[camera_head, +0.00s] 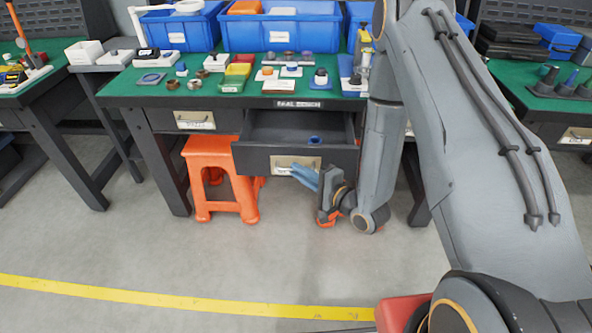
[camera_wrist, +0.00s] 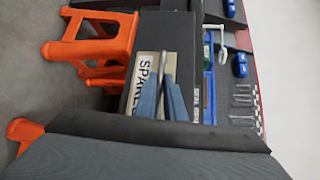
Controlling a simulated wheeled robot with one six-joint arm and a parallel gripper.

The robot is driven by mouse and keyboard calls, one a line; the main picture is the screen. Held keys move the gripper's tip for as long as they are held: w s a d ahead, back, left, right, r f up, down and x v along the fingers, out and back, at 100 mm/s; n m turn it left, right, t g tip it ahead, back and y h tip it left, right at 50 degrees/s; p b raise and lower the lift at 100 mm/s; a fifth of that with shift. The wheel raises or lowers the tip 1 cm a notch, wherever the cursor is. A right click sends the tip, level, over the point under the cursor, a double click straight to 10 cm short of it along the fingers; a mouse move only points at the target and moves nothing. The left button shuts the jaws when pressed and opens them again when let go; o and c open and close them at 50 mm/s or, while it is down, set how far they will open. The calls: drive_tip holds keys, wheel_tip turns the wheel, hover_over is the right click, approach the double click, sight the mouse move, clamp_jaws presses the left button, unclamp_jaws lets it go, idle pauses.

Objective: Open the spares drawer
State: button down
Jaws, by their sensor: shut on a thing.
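The spares drawer (camera_head: 342,161) is pulled out from under the green-topped bench, and its dark inside shows. A small blue ring-like part (camera_head: 315,140) lies in it. My gripper (camera_head: 300,172), with blue-grey fingers, is at the pale handle and label plate (camera_head: 282,162) on the drawer front.
An orange stool (camera_head: 215,180) stands under the bench, left of the drawer. Another drawer (camera_head: 195,120) to the left is shut. Small parts and trays crowd the bench top (camera_head: 130,93). The grey floor in front is clear, crossed by a yellow line (camera_head: 180,299).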

drive_tip(key=c, duration=1.8)
unclamp_jaws()
drive_tip(key=shift+c, duration=0.2)
drive_tip(key=shift+d, duration=0.1)
drive_tip(key=v, duration=0.7)
drive_tip(key=shift+s+d+b, duration=0.2)
drive_tip(key=shift+s+b, duration=0.1)
